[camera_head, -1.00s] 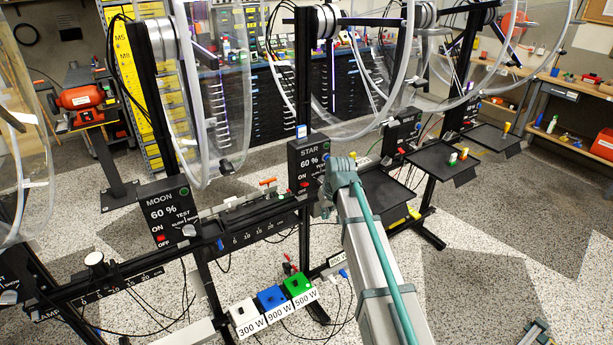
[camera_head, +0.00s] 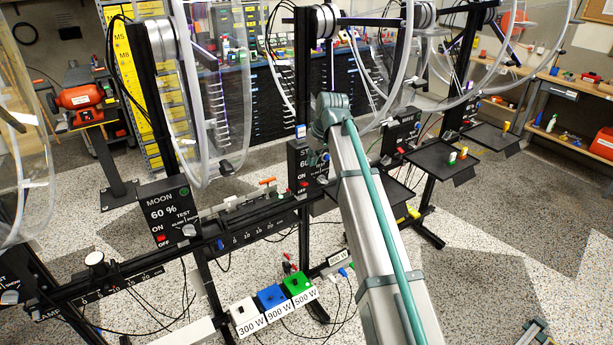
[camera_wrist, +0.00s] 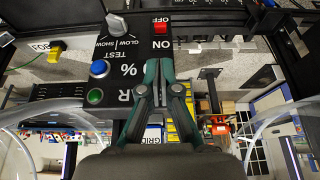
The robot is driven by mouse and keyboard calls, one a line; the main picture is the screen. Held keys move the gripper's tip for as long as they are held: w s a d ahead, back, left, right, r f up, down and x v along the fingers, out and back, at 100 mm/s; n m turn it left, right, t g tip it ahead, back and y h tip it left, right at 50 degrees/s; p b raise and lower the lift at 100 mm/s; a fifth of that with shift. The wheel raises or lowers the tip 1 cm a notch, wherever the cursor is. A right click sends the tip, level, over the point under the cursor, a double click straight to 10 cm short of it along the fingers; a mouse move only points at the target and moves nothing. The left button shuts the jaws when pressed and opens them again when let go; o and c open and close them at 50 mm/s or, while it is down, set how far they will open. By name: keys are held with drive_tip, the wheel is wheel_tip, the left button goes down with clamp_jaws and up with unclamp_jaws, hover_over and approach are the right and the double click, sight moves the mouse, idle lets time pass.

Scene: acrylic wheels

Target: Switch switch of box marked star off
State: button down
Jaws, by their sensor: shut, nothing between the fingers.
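The black box marked STAR (camera_head: 296,154) stands on the rail in the head view, its right part hidden behind my arm. In the wrist view the same box (camera_wrist: 120,50) appears upside down, with part of its name covered by my gripper. Its red switch (camera_wrist: 161,27) sits between the OFF and ON labels. My gripper (camera_wrist: 159,63) is shut and empty, in front of the box face. In the wrist picture its fingertips appear below the ON label and the red switch, apart from the switch. In the head view my arm hides the gripper.
The STAR box also carries a grey knob (camera_wrist: 117,25), a blue button (camera_wrist: 99,68) and a green button (camera_wrist: 94,96). The MOON box (camera_head: 168,212) stands to the left. Clear acrylic wheels (camera_head: 235,100) hang nearby. A black tray (camera_head: 440,158) lies to the right.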

sight(305, 182)
drive_tip(key=shift+f, duration=0.1)
drive_tip(key=p+x, duration=0.2)
drive_tip(key=x, duration=0.7)
drive_tip(key=shift+w+a+f+p, duration=0.15)
drive_tip(key=shift+f+p, duration=0.15)
drive_tip(key=shift+f, duration=0.05)
drive_tip(key=shift+d+f+b, duration=0.15)
drive_tip(key=shift+d+b, duration=0.15)
drive_tip(key=shift+b, duration=0.1)
drive_tip(key=shift+a+t, duration=0.15)
drive_tip(key=shift+t, duration=0.15)
